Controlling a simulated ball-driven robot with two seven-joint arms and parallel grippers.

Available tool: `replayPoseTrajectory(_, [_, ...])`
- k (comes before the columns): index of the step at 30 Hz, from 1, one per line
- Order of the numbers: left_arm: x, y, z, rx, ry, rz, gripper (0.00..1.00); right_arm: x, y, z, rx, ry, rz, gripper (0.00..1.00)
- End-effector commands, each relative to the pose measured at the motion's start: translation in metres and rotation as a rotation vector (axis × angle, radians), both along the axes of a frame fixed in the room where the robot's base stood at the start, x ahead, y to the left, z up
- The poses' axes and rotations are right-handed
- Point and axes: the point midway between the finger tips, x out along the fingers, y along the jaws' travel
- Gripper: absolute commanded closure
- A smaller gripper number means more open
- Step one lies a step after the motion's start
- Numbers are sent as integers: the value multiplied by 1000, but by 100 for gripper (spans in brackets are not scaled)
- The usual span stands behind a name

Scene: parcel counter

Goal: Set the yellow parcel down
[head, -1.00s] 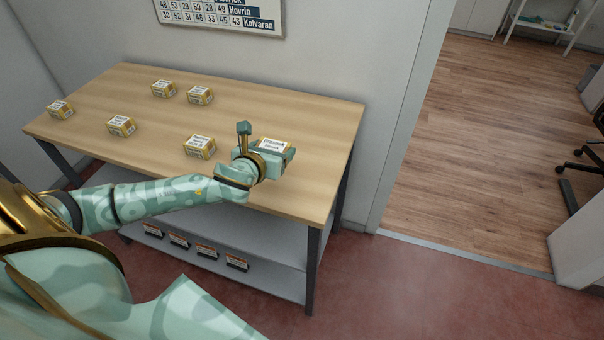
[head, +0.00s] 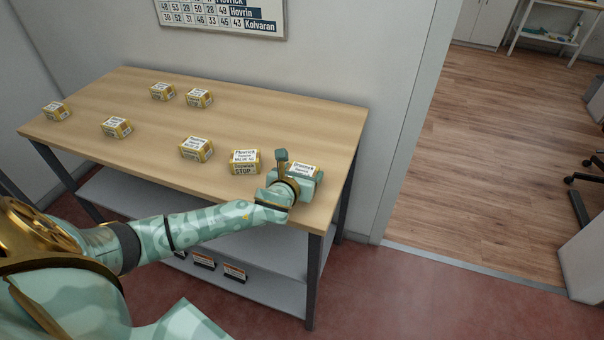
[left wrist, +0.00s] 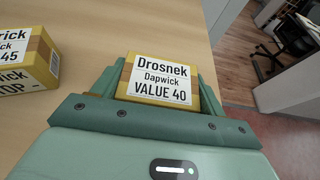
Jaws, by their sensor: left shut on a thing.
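My left gripper (head: 300,174) is shut on a yellow parcel (head: 305,168) near the right end of the wooden table (head: 225,110). In the left wrist view the gripper's fingers (left wrist: 157,88) close on both sides of the held parcel (left wrist: 158,78), whose white label reads "Drosnek, Dapwick, VALUE 40". The parcel is over the tabletop; I cannot tell whether it touches the wood. My right gripper is not in view.
Another yellow parcel (head: 245,162) stands just left of the gripper, also in the left wrist view (left wrist: 28,58). Several similar parcels, one of them nearby (head: 196,149), stand farther left. The table's right edge is close. Bare wood lies behind the held parcel.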

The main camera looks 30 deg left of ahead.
Motion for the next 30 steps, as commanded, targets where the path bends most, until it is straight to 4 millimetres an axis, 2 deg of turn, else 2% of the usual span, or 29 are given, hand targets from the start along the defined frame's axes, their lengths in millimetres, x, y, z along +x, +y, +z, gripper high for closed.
replayPoseTrajectory(2, [0,0,-2,0,0,0,54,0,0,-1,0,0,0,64])
replayPoseTrajectory(3, [0,0,-2,0,0,0,19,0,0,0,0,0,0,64])
replayPoseTrajectory(5, [0,0,-1,0,0,0,6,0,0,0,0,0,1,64])
replayPoseTrajectory(14, [0,0,1,1,-1,0,6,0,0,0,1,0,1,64])
replayPoseTrajectory(17, [-9,-2,5,2,1,-1,6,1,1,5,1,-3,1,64])
replayPoseTrajectory(24, [-57,-13,29,1,0,-1,6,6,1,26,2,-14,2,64])
replayPoseTrajectory(30, [-93,-22,42,1,1,0,6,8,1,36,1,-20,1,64])
